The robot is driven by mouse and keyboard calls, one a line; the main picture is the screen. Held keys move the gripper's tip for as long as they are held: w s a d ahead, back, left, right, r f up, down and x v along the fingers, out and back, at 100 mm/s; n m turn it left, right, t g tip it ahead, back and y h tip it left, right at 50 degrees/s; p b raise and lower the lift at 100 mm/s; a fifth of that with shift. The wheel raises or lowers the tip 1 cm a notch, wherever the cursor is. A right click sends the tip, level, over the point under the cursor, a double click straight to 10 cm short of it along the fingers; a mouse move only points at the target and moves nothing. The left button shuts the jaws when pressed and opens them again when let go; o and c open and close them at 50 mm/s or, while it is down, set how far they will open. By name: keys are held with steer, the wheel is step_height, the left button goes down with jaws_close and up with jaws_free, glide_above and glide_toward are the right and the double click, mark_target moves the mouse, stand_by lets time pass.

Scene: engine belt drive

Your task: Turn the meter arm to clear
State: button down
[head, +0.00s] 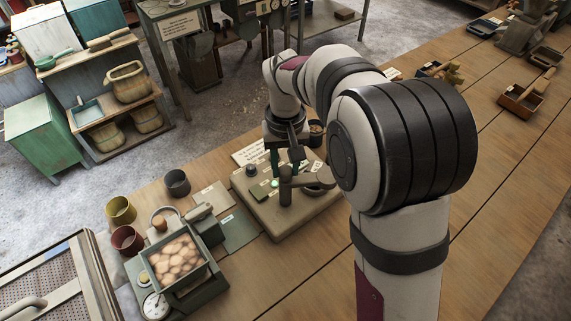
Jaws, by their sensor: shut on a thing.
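A beige meter box (262,213) stands on the wooden bench, with a small lit green spot, a black knob and small labels on its top. The grey meter arm (306,181) rises from the box as an upright post with a bar reaching to the right. My gripper (286,160) points down over the back of the box and is shut on the meter arm, though the exact contact is small and partly hidden. My own large arm covers the right side of the box.
Left of the box stand a scale with a tray of potato-like lumps (175,260), a dark cup (177,183), a yellow cup (121,210) and a red cup (127,240). A white card (250,153) lies behind the box. The bench front (275,285) is clear.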

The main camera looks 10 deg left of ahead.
steer(key=m, duration=1.1)
steer(key=shift+m, duration=0.4)
stand_by(0.4)
steer(key=c, duration=0.5)
jaws_free()
steer(key=shift+r, duration=0.1)
step_height(320, 180, up, 16)
steer(key=shift+f, duration=0.2)
